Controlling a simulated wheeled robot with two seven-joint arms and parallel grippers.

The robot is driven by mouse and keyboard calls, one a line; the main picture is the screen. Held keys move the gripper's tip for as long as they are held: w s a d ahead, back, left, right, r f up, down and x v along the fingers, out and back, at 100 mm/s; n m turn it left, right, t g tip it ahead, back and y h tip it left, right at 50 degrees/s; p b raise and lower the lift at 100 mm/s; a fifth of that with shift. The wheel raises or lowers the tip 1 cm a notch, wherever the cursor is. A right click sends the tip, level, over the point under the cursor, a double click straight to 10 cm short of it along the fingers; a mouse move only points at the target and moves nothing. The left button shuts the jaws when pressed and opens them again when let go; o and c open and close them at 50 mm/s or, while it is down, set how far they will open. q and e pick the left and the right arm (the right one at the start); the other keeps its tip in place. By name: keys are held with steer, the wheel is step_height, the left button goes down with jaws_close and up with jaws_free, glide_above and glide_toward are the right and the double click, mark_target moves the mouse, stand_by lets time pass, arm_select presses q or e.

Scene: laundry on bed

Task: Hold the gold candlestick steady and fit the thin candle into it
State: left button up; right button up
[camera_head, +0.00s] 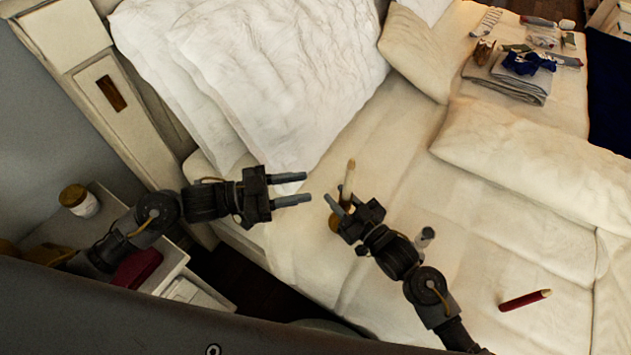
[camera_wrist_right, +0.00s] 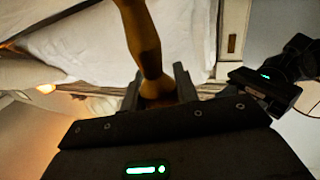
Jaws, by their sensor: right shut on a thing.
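The gold candlestick (camera_head: 336,223) is at the bed's near edge, with a pale tan, slender upper part (camera_head: 349,178) standing above my right gripper (camera_head: 340,205). In the right wrist view its gold-brown stem (camera_wrist_right: 143,40) runs up from between the fingers (camera_wrist_right: 160,88). My right gripper is shut on the candlestick; the fingers partly hide its lower part. My left gripper (camera_head: 307,188) is open and empty, just left of the candlestick and apart from it. A thin dark red stick with a pale tip (camera_head: 525,300), which looks like a candle, lies on the bed at right.
Pillows (camera_head: 270,70) fill the back left. Folded clothes (camera_head: 510,78) and small items lie at the far right. A nightstand (camera_head: 172,268) with a jar (camera_head: 79,199) stands at left. The bed's middle is clear.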

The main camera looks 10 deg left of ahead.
arm_select(q)
steer(key=shift+s+a, duration=0.15)
steer(key=shift+a, duration=0.25)
arm_select(e)
steer(key=o, duration=1.2)
steer(key=shift+c, duration=0.2)
steer(key=shift+s+d, duration=0.1)
steer(key=v, duration=1.1)
steer(key=shift+s+d, duration=0.2)
steer(key=shift+d, duration=0.1)
